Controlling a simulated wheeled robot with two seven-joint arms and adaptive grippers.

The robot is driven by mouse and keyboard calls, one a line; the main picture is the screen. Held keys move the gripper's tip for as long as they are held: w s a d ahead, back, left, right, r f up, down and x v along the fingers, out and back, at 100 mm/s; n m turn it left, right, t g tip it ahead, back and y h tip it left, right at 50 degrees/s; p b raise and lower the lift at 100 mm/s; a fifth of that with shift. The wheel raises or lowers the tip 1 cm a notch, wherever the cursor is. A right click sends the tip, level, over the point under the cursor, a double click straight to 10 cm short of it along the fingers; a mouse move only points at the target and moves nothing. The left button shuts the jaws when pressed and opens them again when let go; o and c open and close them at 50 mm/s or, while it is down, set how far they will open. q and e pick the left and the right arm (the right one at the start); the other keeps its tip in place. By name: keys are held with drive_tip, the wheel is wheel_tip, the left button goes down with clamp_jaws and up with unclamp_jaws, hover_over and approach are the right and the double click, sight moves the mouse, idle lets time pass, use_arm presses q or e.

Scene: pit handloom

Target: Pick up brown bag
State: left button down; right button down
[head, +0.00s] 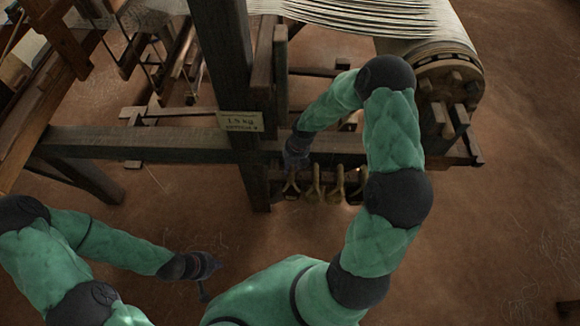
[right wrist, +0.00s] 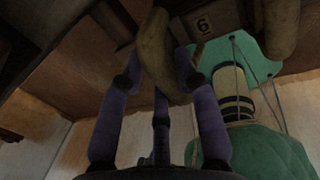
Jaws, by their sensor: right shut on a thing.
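Several small brown bags (head: 314,188) hang in a row under the loom's lower beam in the head view. My right gripper (head: 295,160) is at the left end of this row, against the beam. In the right wrist view, my right gripper's fingers (right wrist: 160,95) are closed around a long, tan-brown bag (right wrist: 156,48), which hangs between them. My left gripper (head: 206,280) is low at the left, away from the bags. Its fingers are too small and dark to judge.
A cloth roller (head: 450,70) is at the upper right.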

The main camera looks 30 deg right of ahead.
drive_tip(key=shift+w+d+r, duration=0.1)
drive_tip(key=shift+w+r, duration=0.05)
drive_tip(key=shift+r, duration=0.45)
drive_tip(key=shift+s+a+f, duration=0.15)
drive_tip(key=shift+s+a, duration=0.1)
drive_tip(key=shift+s, duration=0.1)
drive_tip(key=shift+s+a, duration=0.35)
drive_tip(key=shift+s, duration=0.3)
drive_tip(key=s+a+b, duration=0.1)
drive_tip(key=s+a, duration=0.7)
drive_tip(key=s, duration=0.5)
drive_tip(key=shift+s+a, duration=0.15)
drive_tip(key=shift+s, duration=0.05)
